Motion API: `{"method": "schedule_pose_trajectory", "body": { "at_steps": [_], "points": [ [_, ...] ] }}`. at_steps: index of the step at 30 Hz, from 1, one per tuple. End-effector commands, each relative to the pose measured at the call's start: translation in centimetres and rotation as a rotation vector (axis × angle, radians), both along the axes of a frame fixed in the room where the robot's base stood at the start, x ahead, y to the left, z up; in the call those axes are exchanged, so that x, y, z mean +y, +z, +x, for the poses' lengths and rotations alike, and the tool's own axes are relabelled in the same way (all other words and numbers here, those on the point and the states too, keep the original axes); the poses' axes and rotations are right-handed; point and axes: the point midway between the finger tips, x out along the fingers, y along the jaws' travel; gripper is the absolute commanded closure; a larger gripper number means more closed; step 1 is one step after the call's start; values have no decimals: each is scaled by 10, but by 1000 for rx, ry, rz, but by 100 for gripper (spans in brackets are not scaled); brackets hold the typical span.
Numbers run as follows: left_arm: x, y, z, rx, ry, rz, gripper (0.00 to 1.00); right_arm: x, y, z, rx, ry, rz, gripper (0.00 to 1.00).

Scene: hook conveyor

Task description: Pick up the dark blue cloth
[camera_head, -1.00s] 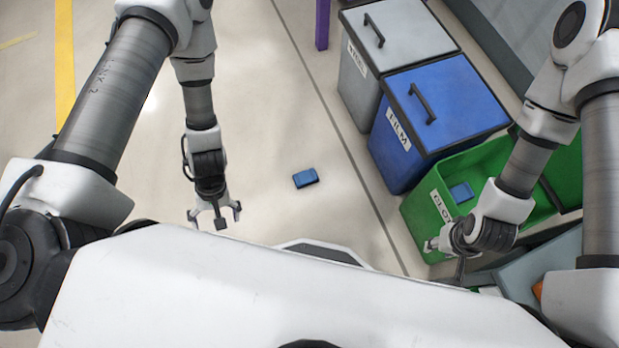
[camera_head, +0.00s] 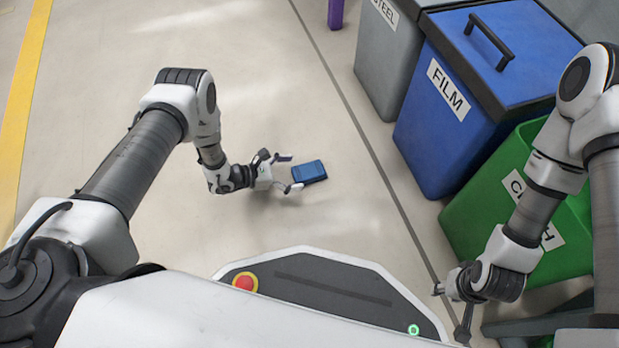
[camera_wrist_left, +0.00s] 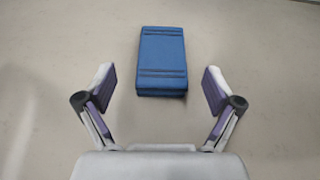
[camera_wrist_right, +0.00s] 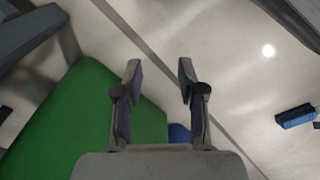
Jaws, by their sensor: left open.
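The dark blue cloth (camera_head: 309,172) is a folded, flat block lying on the floor. My left gripper (camera_head: 288,172) is open just to its left, with its fingers pointing at it. In the left wrist view the cloth (camera_wrist_left: 162,62) lies centred beyond the open fingertips (camera_wrist_left: 160,88), with nothing between the fingers. My right gripper (camera_head: 453,312) is beside the green bin, away from the cloth. In the right wrist view its fingers (camera_wrist_right: 158,75) are apart and empty, and the cloth (camera_wrist_right: 296,116) shows at the right edge.
A green bin labelled CLOTH (camera_head: 482,217), a blue FILM bin (camera_head: 437,150) and a grey STEEL bin (camera_head: 377,70) stand to the right. A purple post (camera_head: 335,13) is at the top. The floor around the cloth is clear.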

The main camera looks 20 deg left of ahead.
Motion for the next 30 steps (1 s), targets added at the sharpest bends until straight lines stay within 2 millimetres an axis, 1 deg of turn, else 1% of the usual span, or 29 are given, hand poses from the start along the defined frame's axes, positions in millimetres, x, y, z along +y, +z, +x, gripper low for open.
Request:
{"method": "schedule_pose_trajectory", "body": {
  "at_steps": [2, 4, 9, 10, 13, 18, 19, 20, 21, 24, 30],
  "points": [
    [-2, -2, 1, 1, 1, 1, 8, 0, -3, 1, -2, 1, 0, 60],
    [-6, -6, 4, 1, -1, 1, 8, 0, -10, 2, -6, 3, -1, 60],
    [-30, -23, 16, 2, -5, 1, 8, -1, -42, 11, -30, 14, -6, 60],
    [-34, -24, 19, 2, -4, 1, 8, -1, -45, 12, -33, 15, -6, 60],
    [-42, -24, 25, 2, -3, 1, 8, -1, -49, 15, -41, 19, -7, 60],
    [-42, -21, 25, 3, -1, 2, 8, -1, -45, 15, -42, 20, -7, 60],
    [-42, -21, 25, 3, -1, 2, 12, -1, -45, 15, -42, 20, -7, 60],
    [-42, -21, 25, 4, -1, 1, 22, -1, -45, 15, -41, 20, -7, 60],
    [-42, -21, 25, 4, -2, 1, 37, -1, -45, 15, -41, 20, -7, 60],
    [-42, -21, 25, 5, -2, 2, 70, -1, -45, 15, -41, 20, -7, 60],
    [-42, -21, 25, 5, -2, 2, 70, -1, -45, 15, -40, 21, -7, 60]
  ]
}}
